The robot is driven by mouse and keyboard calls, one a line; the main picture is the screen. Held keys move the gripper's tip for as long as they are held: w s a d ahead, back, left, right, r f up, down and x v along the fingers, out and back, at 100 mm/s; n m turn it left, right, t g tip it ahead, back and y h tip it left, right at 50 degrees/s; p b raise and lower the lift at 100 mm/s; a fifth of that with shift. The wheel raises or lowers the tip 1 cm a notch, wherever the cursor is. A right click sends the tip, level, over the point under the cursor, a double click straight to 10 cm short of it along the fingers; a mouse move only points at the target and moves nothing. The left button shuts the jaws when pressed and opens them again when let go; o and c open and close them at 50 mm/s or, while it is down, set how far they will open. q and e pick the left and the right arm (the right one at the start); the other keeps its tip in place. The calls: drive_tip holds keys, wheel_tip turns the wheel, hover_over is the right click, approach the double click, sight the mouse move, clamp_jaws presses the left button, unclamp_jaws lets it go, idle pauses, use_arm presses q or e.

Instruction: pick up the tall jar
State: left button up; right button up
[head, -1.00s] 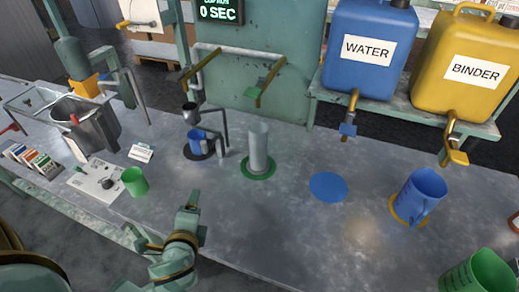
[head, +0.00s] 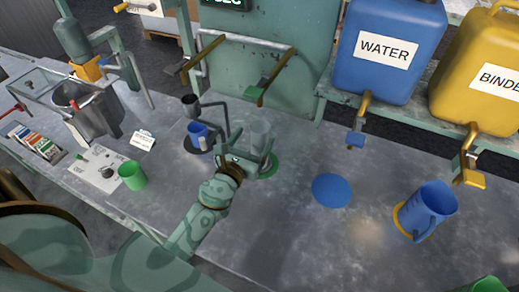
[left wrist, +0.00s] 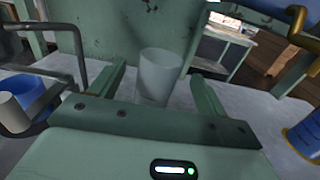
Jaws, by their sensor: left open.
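The tall jar is a clear, pale cylinder (head: 261,132) standing upright on a green disc (head: 268,169) on the bench. My left gripper (head: 252,150) is low at the jar, its fingers open and pointing toward the back of the bench. In the left wrist view the jar (left wrist: 160,72) shows between the two spread fingers, with a gap on each side. How deep it sits between them is hard to tell. In the head view the gripper hides the jar's lower part.
A blue cup (head: 198,134) under a small funnel stand is close left of my left gripper. A tap with a green handle (head: 256,94) hangs above the jar. A blue disc (head: 331,190) and a blue jug (head: 427,208) are to the right. The front middle bench is clear.

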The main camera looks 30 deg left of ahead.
sight(264, 123)
use_arm(q)
drive_tip(key=w, duration=0.6)
drive_tip(key=shift+w+a, duration=0.15)
drive_tip(key=shift+w, duration=0.2)
drive_tip(key=shift+s+r, duration=0.1)
drive_tip(key=c, duration=1.5)
